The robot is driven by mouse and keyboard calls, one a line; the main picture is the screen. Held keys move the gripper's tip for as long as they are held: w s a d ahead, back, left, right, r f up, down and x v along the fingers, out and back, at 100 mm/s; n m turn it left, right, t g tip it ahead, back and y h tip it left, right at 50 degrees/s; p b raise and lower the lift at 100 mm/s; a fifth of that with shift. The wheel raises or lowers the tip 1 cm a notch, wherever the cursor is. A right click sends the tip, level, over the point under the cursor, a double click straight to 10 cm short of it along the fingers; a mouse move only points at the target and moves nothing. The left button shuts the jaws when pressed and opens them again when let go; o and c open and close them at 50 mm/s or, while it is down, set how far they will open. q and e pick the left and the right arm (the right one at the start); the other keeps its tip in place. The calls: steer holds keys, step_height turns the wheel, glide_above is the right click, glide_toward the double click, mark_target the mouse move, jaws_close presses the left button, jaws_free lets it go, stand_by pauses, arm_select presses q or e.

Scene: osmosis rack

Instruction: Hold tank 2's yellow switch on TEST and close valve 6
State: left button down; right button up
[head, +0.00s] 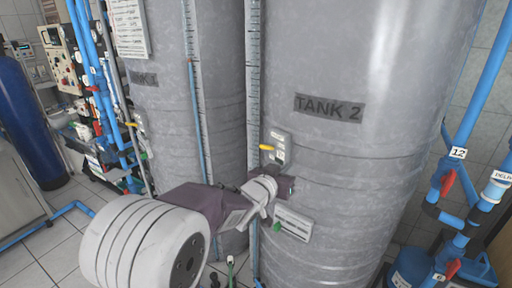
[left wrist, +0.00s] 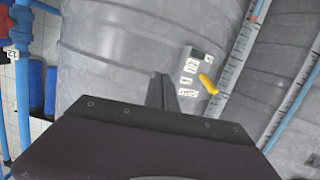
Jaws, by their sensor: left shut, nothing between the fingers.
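Tank 2 (head: 340,160) is a tall grey cylinder with a "TANK 2" label. Its yellow switch (head: 267,148) sticks out of a small labelled plate (head: 279,147) on the tank's left side. My left gripper (head: 286,187) is shut and empty, a little below the switch and apart from it. In the left wrist view, the closed fingers (left wrist: 161,90) are left of the yellow switch (left wrist: 208,84). Valve 6 has a red handle (head: 453,269) beside a "6" tag (head: 439,277) at the lower right. My right gripper is not in view.
A valve with a red handle (head: 447,183) and a "12" tag (head: 458,153) sits above valve 6 on blue pipes.

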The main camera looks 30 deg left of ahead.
mark_target(264, 146)
arm_select(q)
steer(key=s+a+r+n+t+y+b, duration=0.1)
steer(key=a+r+t+y, duration=0.15)
steer(key=a+r, duration=0.55)
steer(key=shift+y, duration=0.35)
steer(key=w+a+f, duration=0.1)
steer(key=w, duration=0.2)
steer(key=w+a+f, duration=0.1)
steer(key=w, duration=0.2)
steer(key=w+a+f, duration=0.1)
steer(key=w, duration=0.2)
steer(key=shift+w+a+f, duration=0.15)
steer(key=shift+a+f, duration=0.1)
steer(key=shift+f, duration=0.15)
steer(key=shift+w, duration=0.25)
steer(key=shift+f, duration=0.2)
